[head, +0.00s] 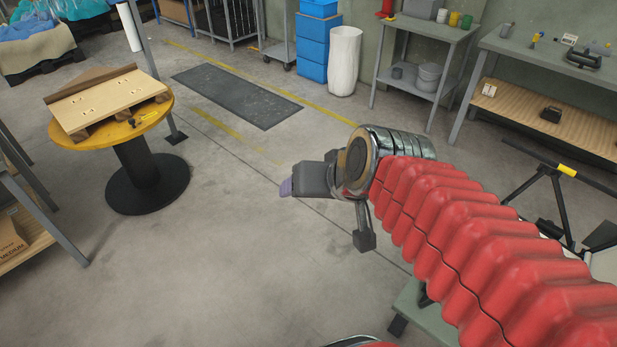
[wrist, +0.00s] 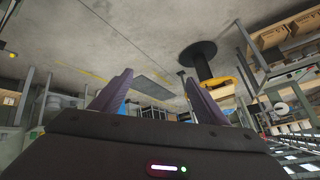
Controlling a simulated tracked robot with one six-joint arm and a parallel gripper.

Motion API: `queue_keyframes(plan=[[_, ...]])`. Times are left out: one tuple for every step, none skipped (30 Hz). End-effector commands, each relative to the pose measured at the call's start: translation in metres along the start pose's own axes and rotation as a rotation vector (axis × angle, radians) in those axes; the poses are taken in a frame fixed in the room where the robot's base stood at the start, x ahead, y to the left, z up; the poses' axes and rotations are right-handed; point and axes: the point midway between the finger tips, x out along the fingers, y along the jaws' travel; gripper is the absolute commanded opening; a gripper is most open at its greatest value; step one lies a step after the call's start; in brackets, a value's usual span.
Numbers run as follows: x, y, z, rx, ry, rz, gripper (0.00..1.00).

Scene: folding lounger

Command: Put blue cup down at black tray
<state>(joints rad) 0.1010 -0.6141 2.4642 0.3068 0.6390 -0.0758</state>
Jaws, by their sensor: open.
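My gripper (head: 288,188) is in the middle of the head view, held over open floor, with a purplish fingertip pointing left. In the wrist view its two purple fingers stand wide apart with nothing between them (wrist: 159,80). I cannot make out a blue cup in either view. I cannot make out a black tray for certain either.
A round yellow table (head: 152,117) with a wooden board (head: 108,98) stands at left. Blue crates (head: 313,40), a white bin (head: 344,60) and a grey shelf table (head: 428,30) with small pots stand at the back. A dark mat (head: 236,95) lies on the clear floor. A black tripod (head: 556,190) stands at right.

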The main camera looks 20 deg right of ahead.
Motion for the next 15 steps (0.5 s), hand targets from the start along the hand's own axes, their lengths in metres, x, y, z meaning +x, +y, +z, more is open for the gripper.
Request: queue_keyframes(plan=[[-0.008,-0.001,0.016,-0.058,-0.037,0.015,0.68],[-0.012,0.001,0.025,-0.089,-0.060,0.030,0.68],[-0.018,0.004,0.036,-0.127,-0.088,0.051,0.68],[-0.022,0.006,0.043,-0.152,-0.107,0.066,0.68],[-0.025,0.009,0.049,-0.173,-0.124,0.081,0.68],[-0.029,0.013,0.056,-0.197,-0.143,0.099,0.68],[-0.032,0.016,0.060,-0.212,-0.155,0.112,0.68],[-0.034,0.018,0.064,-0.223,-0.163,0.122,0.68],[-0.036,0.021,0.067,-0.232,-0.172,0.132,0.68],[-0.036,0.022,0.068,-0.237,-0.177,0.137,0.68],[-0.037,0.023,0.069,-0.241,-0.179,0.141,0.68],[-0.037,0.023,0.070,-0.242,-0.181,0.143,0.68],[-0.037,0.023,0.070,-0.242,-0.182,0.144,0.68],[-0.037,0.023,0.070,-0.242,-0.182,0.143,0.68],[-0.037,0.023,0.069,-0.241,-0.181,0.143,0.68]])
